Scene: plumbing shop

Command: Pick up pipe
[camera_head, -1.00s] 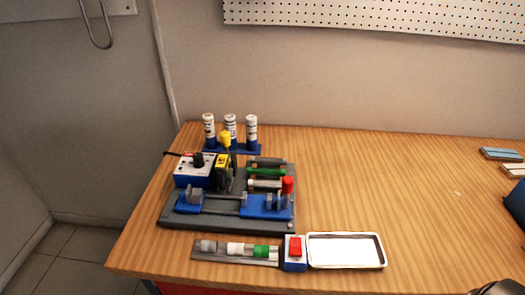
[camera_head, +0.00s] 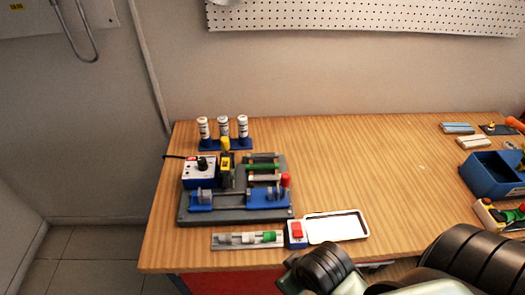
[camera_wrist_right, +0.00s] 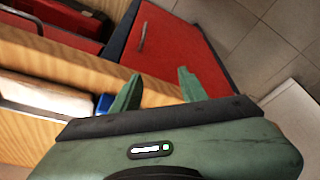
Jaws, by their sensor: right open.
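Several short pipe-like pieces lie in a holder on the dark grey fixture board (camera_head: 236,214) at the left of the table. The green pipe (camera_head: 262,167) shows most clearly. A low strip in front of the board holds grey, white and green (camera_head: 269,237) pieces. My right arm shows at the lower right of the head view, short of the fixture. My right gripper (camera_wrist_right: 160,88) is open and empty in the wrist view, its green fingers by the table's front edge. My left gripper is out of view.
A white tray (camera_head: 337,228) and a red button box (camera_head: 296,233) sit near the front edge. Three white bottles (camera_head: 223,127) stand behind the board. A blue bin (camera_head: 490,176) is at the right. The table's middle is clear. A red cabinet (camera_wrist_right: 180,45) is below.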

